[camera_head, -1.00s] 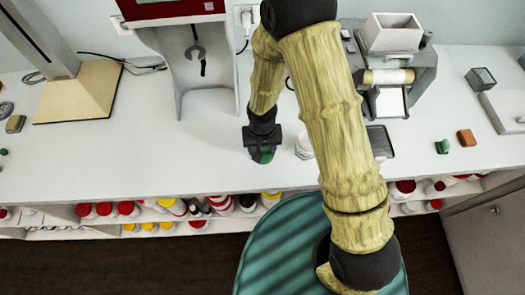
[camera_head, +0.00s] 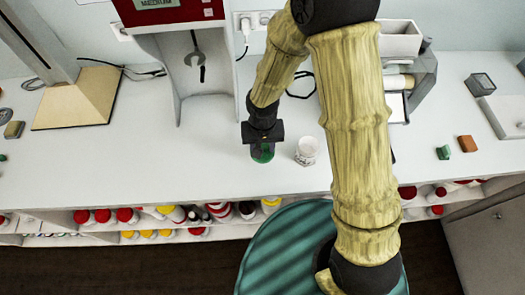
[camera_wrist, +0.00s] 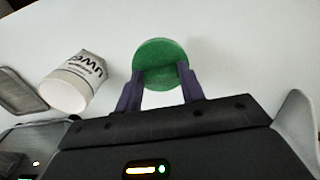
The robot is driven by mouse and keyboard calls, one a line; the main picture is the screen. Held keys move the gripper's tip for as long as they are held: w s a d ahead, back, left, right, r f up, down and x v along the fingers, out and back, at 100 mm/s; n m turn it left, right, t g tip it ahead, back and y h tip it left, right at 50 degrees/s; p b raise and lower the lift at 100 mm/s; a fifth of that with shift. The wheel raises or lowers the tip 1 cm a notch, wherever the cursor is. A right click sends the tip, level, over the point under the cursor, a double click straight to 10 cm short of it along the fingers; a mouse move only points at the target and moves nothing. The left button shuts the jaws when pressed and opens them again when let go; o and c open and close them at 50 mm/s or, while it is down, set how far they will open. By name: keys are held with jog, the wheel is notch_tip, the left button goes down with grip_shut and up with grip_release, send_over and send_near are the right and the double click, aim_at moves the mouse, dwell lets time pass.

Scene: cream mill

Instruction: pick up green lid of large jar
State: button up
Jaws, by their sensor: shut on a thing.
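The round green lid (camera_wrist: 160,58) is between the two dark fingers of my gripper (camera_wrist: 160,84) in the wrist view. My gripper is shut on it. In the head view my gripper (camera_head: 263,143) points down over the white counter, and the green lid (camera_head: 262,153) shows below it. I cannot tell how far the lid is above the counter. A white jar (camera_head: 307,152) with dark lettering stands just right of my gripper. In the wrist view this jar (camera_wrist: 78,84) is left of the lid, apart from it.
A red-topped grey machine (camera_head: 165,14) stands behind my gripper. A grey machine with a white hopper (camera_head: 400,42) is at the back right, partly behind my arm. A green block (camera_head: 443,153) and a brown block (camera_head: 467,144) lie right.

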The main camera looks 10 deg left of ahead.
jog(key=shift+r, duration=2.4)
jog(key=shift+a, duration=0.1)
